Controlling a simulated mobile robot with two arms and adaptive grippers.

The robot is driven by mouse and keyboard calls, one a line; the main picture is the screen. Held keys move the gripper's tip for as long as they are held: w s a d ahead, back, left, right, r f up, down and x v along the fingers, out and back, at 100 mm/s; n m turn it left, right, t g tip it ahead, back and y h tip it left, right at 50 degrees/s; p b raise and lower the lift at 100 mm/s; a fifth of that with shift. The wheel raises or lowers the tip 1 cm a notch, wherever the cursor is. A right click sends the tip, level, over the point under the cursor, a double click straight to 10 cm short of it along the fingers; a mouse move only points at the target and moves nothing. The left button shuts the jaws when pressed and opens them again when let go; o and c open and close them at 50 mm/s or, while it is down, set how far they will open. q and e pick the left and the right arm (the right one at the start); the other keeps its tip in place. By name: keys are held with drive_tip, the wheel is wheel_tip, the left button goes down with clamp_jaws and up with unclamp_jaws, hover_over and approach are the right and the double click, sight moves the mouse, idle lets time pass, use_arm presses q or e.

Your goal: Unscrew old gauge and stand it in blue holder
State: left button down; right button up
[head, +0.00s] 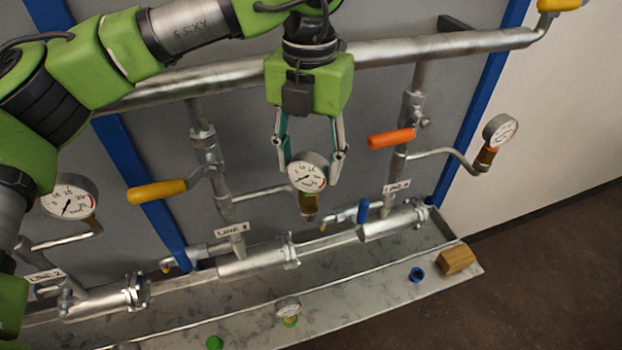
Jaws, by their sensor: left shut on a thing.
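My left gripper (312,172) points down and is shut on a round white-faced gauge (307,168), one finger on each side of its case. The small blue holder (417,274) stands on the metal tray at the lower right and looks empty. My right gripper is not in view.
A wooden block (457,258) lies right of the blue holder. Other gauges are at left (69,197) and right (500,131). A yellow handle (157,192) and an orange handle (391,138) flank my gripper. Another green holder (214,342) is at the bottom edge.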

use_arm(q)
drive_tip(key=shift+w+r, duration=0.25)
drive_tip(key=shift+r, duration=0.75)
drive_tip(key=r+p, duration=0.2)
drive_tip(key=r, duration=0.1)
drive_tip(key=shift+s+a+r, duration=0.1)
drive_tip(key=shift+s, duration=0.3)
drive_tip(key=shift+w+f, duration=0.1)
drive_tip(key=shift+f, duration=0.1)
drive_tip(key=c, duration=2.4)
unclamp_jaws()
drive_tip(key=shift+w, duration=0.1)
drive_tip(key=shift+o, duration=0.2)
drive_tip(key=shift+s, duration=0.2)
wheel_tip(320, 180, up, 12)
